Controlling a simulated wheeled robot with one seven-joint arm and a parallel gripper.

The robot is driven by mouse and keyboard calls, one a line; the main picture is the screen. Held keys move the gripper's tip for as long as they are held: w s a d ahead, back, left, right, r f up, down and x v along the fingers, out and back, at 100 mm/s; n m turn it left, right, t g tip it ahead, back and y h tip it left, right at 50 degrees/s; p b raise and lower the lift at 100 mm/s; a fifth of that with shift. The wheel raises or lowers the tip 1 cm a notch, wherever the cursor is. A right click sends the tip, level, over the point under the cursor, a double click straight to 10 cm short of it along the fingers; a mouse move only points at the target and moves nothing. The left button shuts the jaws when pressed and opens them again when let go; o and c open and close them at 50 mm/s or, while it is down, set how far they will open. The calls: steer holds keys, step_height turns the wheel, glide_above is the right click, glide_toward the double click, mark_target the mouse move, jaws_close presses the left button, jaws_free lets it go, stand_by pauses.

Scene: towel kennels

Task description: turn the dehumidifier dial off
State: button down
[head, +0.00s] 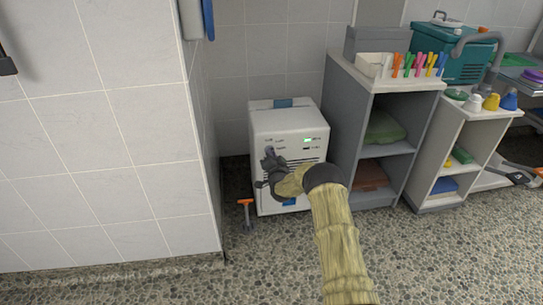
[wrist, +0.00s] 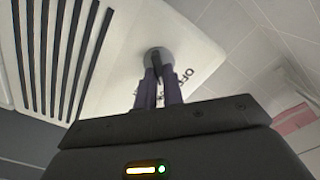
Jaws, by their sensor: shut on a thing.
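The white dehumidifier (head: 290,128) stands on the floor against the tiled back wall, with dark vent slats and a small green light on its front. In the wrist view its white front (wrist: 110,60) fills the upper left, with the vent slats at the left. The round grey dial (wrist: 160,56) is on that front, with "OFF" lettering to its right. My gripper (wrist: 158,80) is shut on the dial, its two dark fingers on either side of the knob's ridge. The dial's exact setting is unclear.
A tiled wall (head: 120,110) juts out left of the dehumidifier. A grey shelf unit (head: 345,105) with folded towels stands close on its right. An orange-handled tool (head: 246,208) stands at its lower left. The pebbled floor (head: 180,285) in front is clear.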

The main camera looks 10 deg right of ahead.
steer(key=shift+n, duration=0.3)
steer(key=shift+a+n+p, duration=0.2)
steer(key=shift+n+p, duration=0.75)
steer(key=shift+n, duration=3.15)
steer(key=c, duration=1.5)
jaws_free()
steer(key=shift+r, duration=0.1)
